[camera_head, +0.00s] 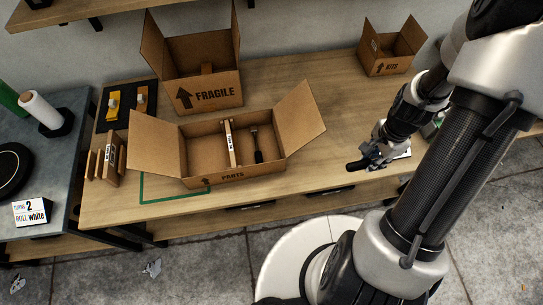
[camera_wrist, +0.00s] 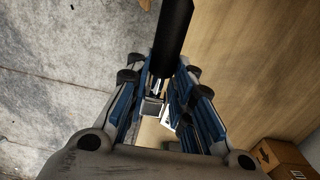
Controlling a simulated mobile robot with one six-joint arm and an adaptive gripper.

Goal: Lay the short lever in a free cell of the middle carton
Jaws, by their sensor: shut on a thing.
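My gripper (camera_head: 376,153) is over the right part of the bench near its front edge, shut on a lever with a black grip (camera_head: 356,165). In the wrist view, the black grip (camera_wrist: 173,38) sticks out beyond the fingers (camera_wrist: 160,85); its metal part is mostly hidden between them. The open carton marked PARTS (camera_head: 232,177) stands to the left, apart from my gripper. An upright divider (camera_head: 230,143) splits it. Its left cell looks empty; another black-handled lever (camera_head: 256,146) lies in the right cell.
A taller FRAGILE carton (camera_head: 215,97) stands behind, and a small KITS carton (camera_head: 389,67) at back right. A black tray (camera_head: 127,103) with small parts and several loose dividers (camera_head: 108,160) are at left. Bench surface between the PARTS carton and my gripper is clear. The carton's flaps stand open.

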